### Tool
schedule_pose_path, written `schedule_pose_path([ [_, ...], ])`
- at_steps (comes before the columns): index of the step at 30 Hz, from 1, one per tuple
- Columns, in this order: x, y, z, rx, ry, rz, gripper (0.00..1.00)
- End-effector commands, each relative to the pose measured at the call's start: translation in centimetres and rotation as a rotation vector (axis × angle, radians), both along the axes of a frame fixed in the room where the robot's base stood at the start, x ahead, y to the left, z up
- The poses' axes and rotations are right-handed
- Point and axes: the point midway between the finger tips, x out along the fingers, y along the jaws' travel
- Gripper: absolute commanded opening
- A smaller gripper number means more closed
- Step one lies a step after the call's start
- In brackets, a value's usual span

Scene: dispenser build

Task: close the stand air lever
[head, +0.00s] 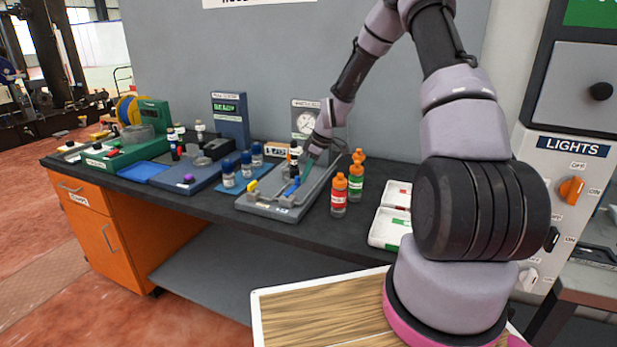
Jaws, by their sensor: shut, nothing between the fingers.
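The grey stand (268,208) sits on the dark bench, in the middle of the head view. A blue lever-like part (292,186) stands up from its top, and a smaller yellow part (252,186) sits at its left end. The labels are too small to read, so I cannot tell which is the air lever. My gripper (306,168) points down over the right part of the stand, just above and right of the blue part. It is shut and empty. I cannot tell whether its tips touch anything. My wrist hides some of the stand's back.
Red and green bottles with orange caps (339,195) stand close on the right of the stand. A round gauge (305,122) is behind. A white case (388,228) lies at the right. A lights panel (572,150) is far right.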

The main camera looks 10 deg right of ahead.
Motion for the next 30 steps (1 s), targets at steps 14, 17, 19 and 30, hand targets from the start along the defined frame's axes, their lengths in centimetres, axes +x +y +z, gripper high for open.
schedule_pose_path([
  [14,0.2,0.2,0.0,0.001,0.001,-0.003,0.0],
  [17,-0.1,0.1,0.0,0.0,0.0,-0.003,0.0],
  [19,-0.4,0.1,0.0,0.0,0.0,-0.003,0.0],
  [30,-1.2,-0.1,0.0,0.0,0.0,-0.003,0.0],
])
